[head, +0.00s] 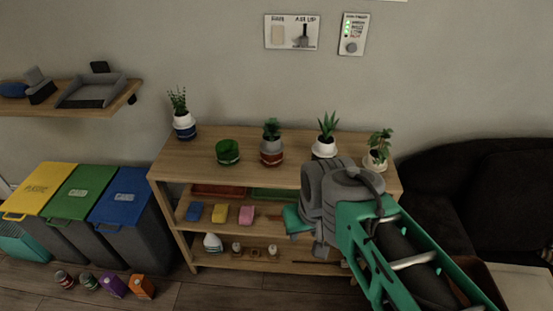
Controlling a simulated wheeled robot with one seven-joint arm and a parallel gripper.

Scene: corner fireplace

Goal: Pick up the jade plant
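Several small potted plants stand on the wooden shelf's top board (215,172). The one at the right end, with rounded green leaves in a white pot, looks most like the jade plant (380,142), though its leaves are too small to be certain. It stands upright beside a spiky plant in a white pot (325,148). My arm rises from the lower right in front of the shelf. The teal end of my gripper (298,222) shows low, in front of the middle board, left of and below that plant. Its fingertips are not clear, and I cannot see whether it holds anything.
Also on top are a plant in a blue-white pot (183,130), an empty green pot (228,152) and a plant in a grey-red pot (271,156). Bins (130,205) stand left, with several small items on the floor before them. A dark sofa (490,190) is at right.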

